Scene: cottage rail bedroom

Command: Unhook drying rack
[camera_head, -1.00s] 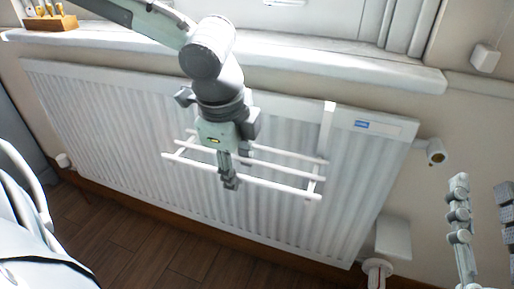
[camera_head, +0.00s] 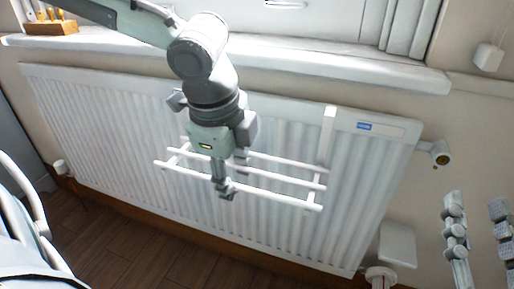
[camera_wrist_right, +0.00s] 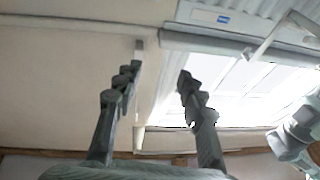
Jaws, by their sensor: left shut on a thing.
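The white drying rack (camera_head: 285,177), with several thin rails, hangs in front of the white radiator (camera_head: 95,130). Its right hook strap (camera_head: 327,135) reaches up to the radiator's top edge; I cannot tell whether it still touches. Any left hook is hidden behind my left arm. My left gripper (camera_head: 224,190) comes from above and is shut on the rack's front rail, left of its middle. My right gripper (camera_head: 478,232) is at the lower right, apart from the rack. In the right wrist view its two fingers (camera_wrist_right: 155,90) are spread, with nothing between them.
A windowsill (camera_head: 340,68) runs above the radiator, with a wooden tool block (camera_head: 50,27) at its left end. A valve (camera_head: 438,154) sticks out at the radiator's right. A white curved rail (camera_head: 25,195) is at the left. Wooden floor (camera_head: 120,250) lies below.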

